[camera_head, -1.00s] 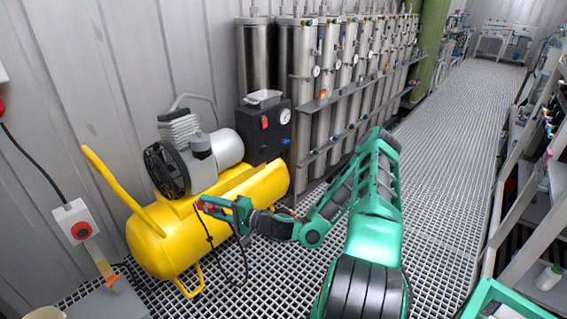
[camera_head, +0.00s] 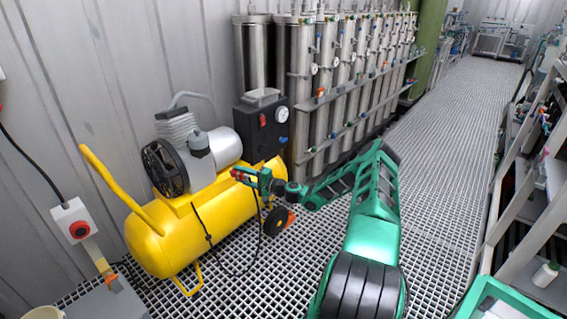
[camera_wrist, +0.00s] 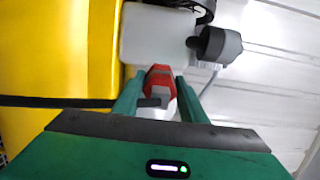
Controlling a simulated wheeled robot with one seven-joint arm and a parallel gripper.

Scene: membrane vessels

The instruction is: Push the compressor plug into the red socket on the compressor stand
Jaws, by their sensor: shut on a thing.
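The compressor plug (camera_wrist: 160,74) is red with a grey-white tip. It sits between the two green fingers of my gripper (camera_wrist: 157,88), which is shut on it. In the head view my gripper (camera_head: 243,177) holds the plug in front of the right end of the yellow compressor tank (camera_head: 152,250). A black cable (camera_head: 258,222) hangs from the plug area in a loop towards the tank. A white box with a round red socket-like fitting (camera_head: 80,229) stands on a post at the far left, well apart from the plug. The socket does not show clearly in the wrist view.
The compressor's motor and pump (camera_head: 190,158) stand on the tank. A black control panel (camera_head: 263,130) with a gauge is behind. Steel vessels (camera_head: 300,85) line the wall. The grating floor (camera_head: 440,180) is clear to the right, and shelving (camera_head: 535,195) edges it.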

